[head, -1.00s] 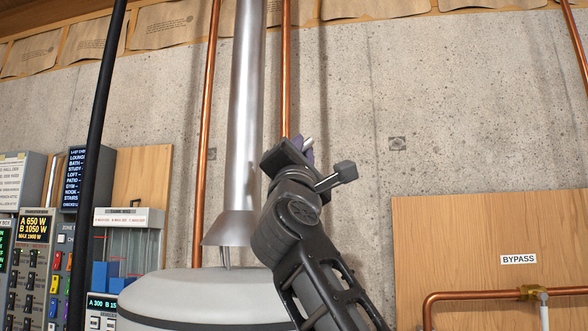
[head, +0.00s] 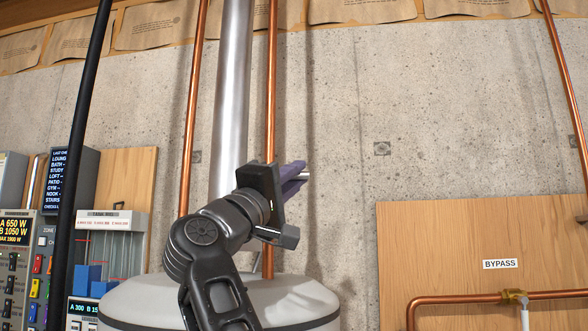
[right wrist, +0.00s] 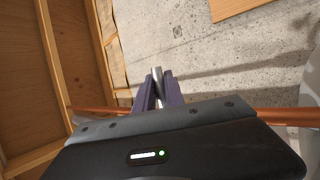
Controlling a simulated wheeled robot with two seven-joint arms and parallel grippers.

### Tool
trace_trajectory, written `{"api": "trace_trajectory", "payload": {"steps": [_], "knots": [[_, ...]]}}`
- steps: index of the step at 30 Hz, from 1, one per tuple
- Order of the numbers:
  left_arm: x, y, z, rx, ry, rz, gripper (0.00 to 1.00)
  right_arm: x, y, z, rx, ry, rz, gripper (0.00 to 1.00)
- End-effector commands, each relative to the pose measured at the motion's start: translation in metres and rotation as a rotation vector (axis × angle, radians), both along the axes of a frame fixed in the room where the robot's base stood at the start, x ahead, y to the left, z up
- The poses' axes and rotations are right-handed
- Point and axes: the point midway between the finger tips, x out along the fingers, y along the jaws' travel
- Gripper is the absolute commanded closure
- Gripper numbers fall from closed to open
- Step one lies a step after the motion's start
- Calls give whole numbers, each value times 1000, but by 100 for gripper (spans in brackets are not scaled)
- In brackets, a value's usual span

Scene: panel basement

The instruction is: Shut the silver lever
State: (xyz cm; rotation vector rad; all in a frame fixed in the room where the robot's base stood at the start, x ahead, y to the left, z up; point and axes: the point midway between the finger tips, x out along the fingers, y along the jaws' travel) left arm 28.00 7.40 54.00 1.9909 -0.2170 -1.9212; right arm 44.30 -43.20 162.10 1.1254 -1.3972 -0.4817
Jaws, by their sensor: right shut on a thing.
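My right gripper (head: 292,177), with purple fingers, is raised in front of the concrete wall, above the grey tank. It is shut on a slim silver rod (head: 305,175) whose end sticks out past the fingers. In the right wrist view the silver rod (right wrist: 157,77) lies between the two purple fingers. Whether this rod is the silver lever or is fixed to anything is hidden. At the lower right, a brass valve (head: 515,297) on the bypass pipe has a pale silver handle (head: 525,318) hanging down, well apart from my gripper. My left gripper is not in view.
A grey round-topped tank (head: 300,300) stands below my right arm. A silver flue (head: 232,90) and copper pipes (head: 270,100) rise behind it. A wooden board labelled BYPASS (head: 450,235) is at right, control boxes (head: 15,235) at left. The wall between is clear.

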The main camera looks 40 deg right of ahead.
Motion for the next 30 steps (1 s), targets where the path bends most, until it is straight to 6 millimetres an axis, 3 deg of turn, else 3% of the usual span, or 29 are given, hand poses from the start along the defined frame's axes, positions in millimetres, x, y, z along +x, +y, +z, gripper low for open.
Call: {"api": "trace_trajectory", "payload": {"steps": [19,20,21,27,30], "knots": [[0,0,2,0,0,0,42,-1,-1,-3,24,-28,-2,100],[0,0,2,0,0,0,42,-1,-1,-3,24,-28,-2,84],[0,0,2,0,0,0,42,-1,-1,-3,24,-27,-1,80],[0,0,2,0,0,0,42,-1,-1,-2,22,-26,-1,65],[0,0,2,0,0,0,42,0,-1,-2,21,-26,-1,65]]}}
